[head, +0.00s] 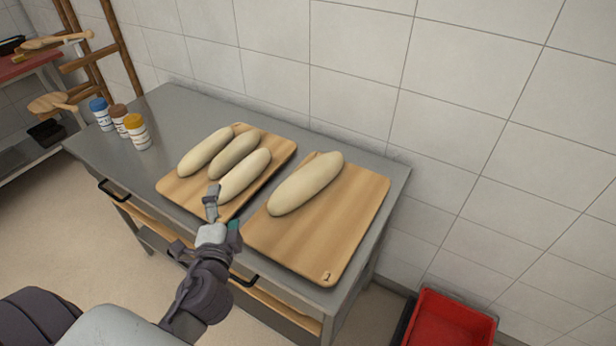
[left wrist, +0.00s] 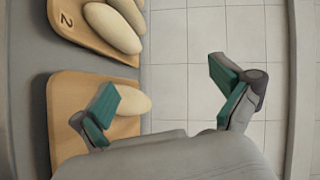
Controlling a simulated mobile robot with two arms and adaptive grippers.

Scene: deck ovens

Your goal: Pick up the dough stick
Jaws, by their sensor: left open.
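Three pale dough sticks, left (head: 206,151), middle (head: 234,154) and right (head: 246,172), lie side by side on the left wooden board (head: 280,143). One larger dough stick (head: 306,183) lies alone on the right board (head: 325,235), marked 1. My left gripper (head: 222,214) is open and empty, near the front of the left board, and overlaps the lower end of its right stick in the picture. In the left wrist view its fingers (left wrist: 168,100) are wide apart. A dough stick (left wrist: 132,101) there is partly hidden behind one finger. My right gripper is not in view.
The boards lie on a grey metal table (head: 160,115) against a white tiled wall (head: 360,60). Several capped jars (head: 136,132) stand at its left end. A red crate (head: 450,318) is at the lower right. A wooden rack (head: 100,50) stands at the upper left.

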